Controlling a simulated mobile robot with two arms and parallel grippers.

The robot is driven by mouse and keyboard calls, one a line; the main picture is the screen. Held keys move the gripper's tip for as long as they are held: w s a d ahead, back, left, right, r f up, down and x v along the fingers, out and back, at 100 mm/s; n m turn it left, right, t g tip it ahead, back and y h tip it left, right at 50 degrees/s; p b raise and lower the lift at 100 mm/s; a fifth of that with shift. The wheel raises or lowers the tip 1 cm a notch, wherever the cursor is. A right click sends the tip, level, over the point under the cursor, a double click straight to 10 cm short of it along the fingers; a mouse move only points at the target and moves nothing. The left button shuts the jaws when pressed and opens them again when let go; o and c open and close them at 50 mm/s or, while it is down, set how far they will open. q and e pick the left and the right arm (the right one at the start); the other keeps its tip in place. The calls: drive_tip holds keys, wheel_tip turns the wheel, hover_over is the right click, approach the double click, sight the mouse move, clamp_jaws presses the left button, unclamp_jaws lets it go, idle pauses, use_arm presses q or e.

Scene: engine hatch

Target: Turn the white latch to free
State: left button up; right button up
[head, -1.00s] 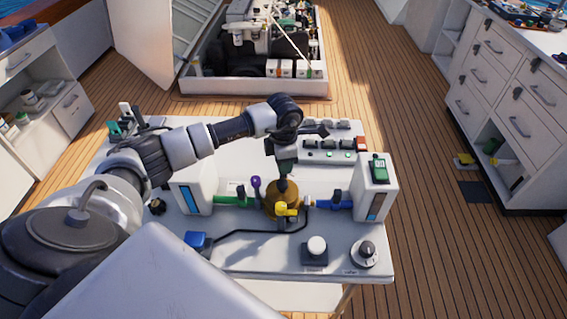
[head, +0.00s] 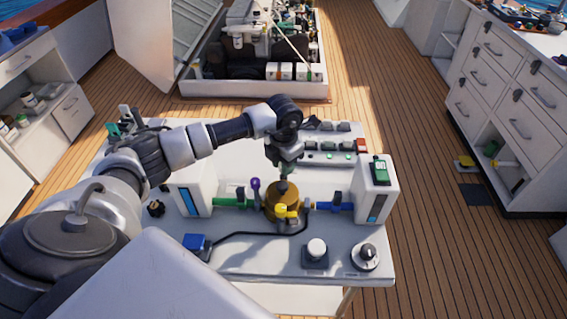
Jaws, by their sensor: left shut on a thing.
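My left gripper (head: 283,180) points straight down at the top of a brass cylinder (head: 281,203) in the middle of the white console (head: 250,262). Its fingers are shut on a small part there, which they mostly hide. I cannot tell for certain whether that part is the white latch. A white round knob (head: 316,246) on a black base stands apart from the gripper, near the console's front edge. A round dial with a dark grip (head: 366,255) sits to its right. My right gripper is not in view.
A green pipe (head: 232,203) and a blue pipe (head: 332,206) run from the cylinder to two white boxes (head: 192,188) (head: 373,190). The front of the console has free room.

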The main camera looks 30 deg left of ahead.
use_arm(q)
drive_tip(key=o, duration=0.9)
wheel_tip(320, 180, up, 11)
drive_tip(key=shift+f+b, duration=0.1)
drive_tip(key=shift+b, duration=0.6)
